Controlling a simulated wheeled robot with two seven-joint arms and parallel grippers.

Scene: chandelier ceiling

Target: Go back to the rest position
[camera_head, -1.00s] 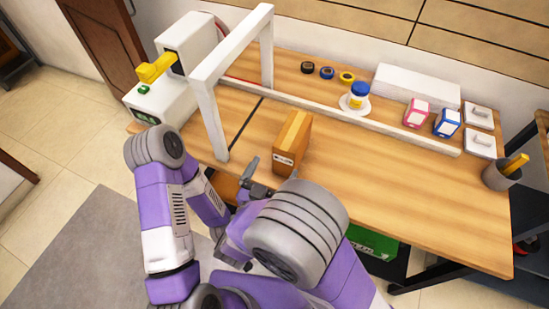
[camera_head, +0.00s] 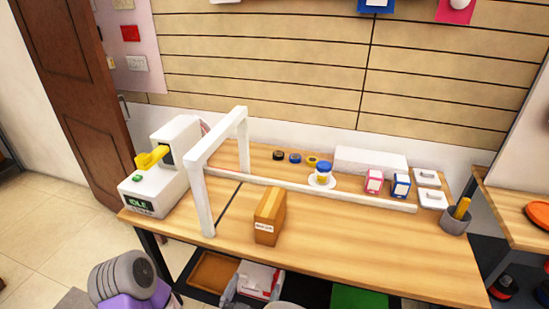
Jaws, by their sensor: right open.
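The brown cardboard box (camera_head: 270,216) with a tan tape strip and a white label stands upright on the wooden workbench (camera_head: 350,245), near its front. My right gripper (camera_head: 254,287) shows only in part at the bottom edge, in front of the bench and below its top. Its grey fingers are apart, with no held object visible between them. It is clear of the box. My left gripper is out of view; only a grey and purple part of my arm shows at the lower left.
A white frame (camera_head: 202,195) and a machine with a yellow part (camera_head: 152,158) stand on the bench's left. Tape rolls, a blue-lidded jar (camera_head: 323,172), small boxes and a pen cup (camera_head: 455,220) line the back and right. Trays sit beneath the bench.

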